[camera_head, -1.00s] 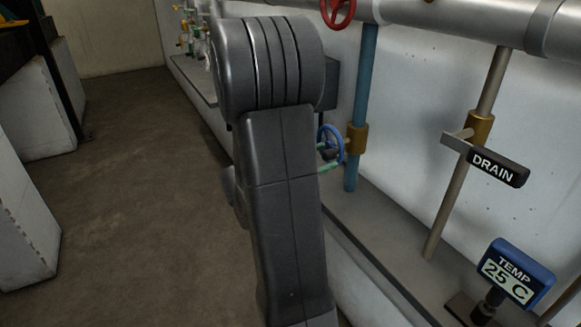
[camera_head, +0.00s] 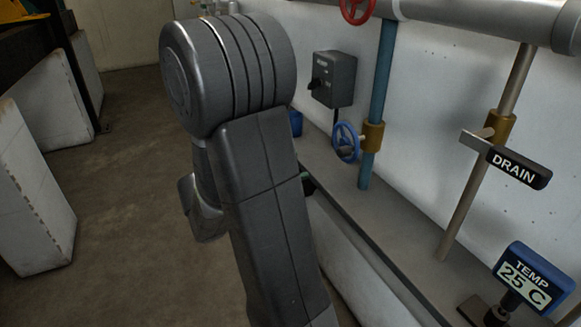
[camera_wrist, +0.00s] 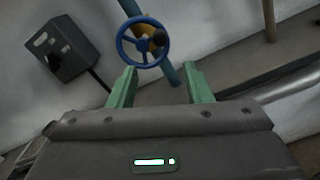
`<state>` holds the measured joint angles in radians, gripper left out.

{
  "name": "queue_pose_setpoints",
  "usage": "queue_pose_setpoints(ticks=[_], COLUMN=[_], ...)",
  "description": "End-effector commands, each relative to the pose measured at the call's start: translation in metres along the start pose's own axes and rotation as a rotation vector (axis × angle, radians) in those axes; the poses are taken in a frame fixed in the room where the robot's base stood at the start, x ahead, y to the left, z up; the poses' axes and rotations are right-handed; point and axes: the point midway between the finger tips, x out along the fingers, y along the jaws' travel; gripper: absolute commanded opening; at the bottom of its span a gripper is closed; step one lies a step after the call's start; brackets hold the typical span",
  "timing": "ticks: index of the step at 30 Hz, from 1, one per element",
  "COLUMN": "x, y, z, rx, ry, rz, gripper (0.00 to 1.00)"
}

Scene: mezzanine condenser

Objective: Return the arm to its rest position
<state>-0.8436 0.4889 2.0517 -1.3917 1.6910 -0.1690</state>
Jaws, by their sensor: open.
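My gripper (camera_wrist: 158,88) shows in the wrist view with its two green fingers apart and nothing between them. Beyond the fingertips, apart from them, is a blue handwheel (camera_wrist: 143,42) on a brass valve; the same blue handwheel (camera_head: 346,142) shows in the head view. In the head view my dark grey arm stands folded in the middle of the picture and hides most of my gripper; only a bit of green shows at its right edge.
A grey switch box (camera_head: 333,79) is on the wall left of the blue pipe (camera_head: 377,110). A DRAIN lever (camera_head: 517,167) and a TEMP display (camera_head: 527,279) reading 25 C stand at right. A red handwheel (camera_head: 357,9) is above. Floor at left is clear, with white blocks (camera_head: 35,190) beyond.

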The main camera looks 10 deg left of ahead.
Motion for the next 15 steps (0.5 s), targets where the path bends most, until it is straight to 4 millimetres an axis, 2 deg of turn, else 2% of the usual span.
queue_pose_setpoints(ticks=[10, 15], x=[0.0, 0.01], y=[0.0, 0.0], z=[0.0, 0.001], rx=[0.0, 0.0], ry=[0.0, -0.002], rz=[0.0, -0.002], gripper=[0.45, 0.45])
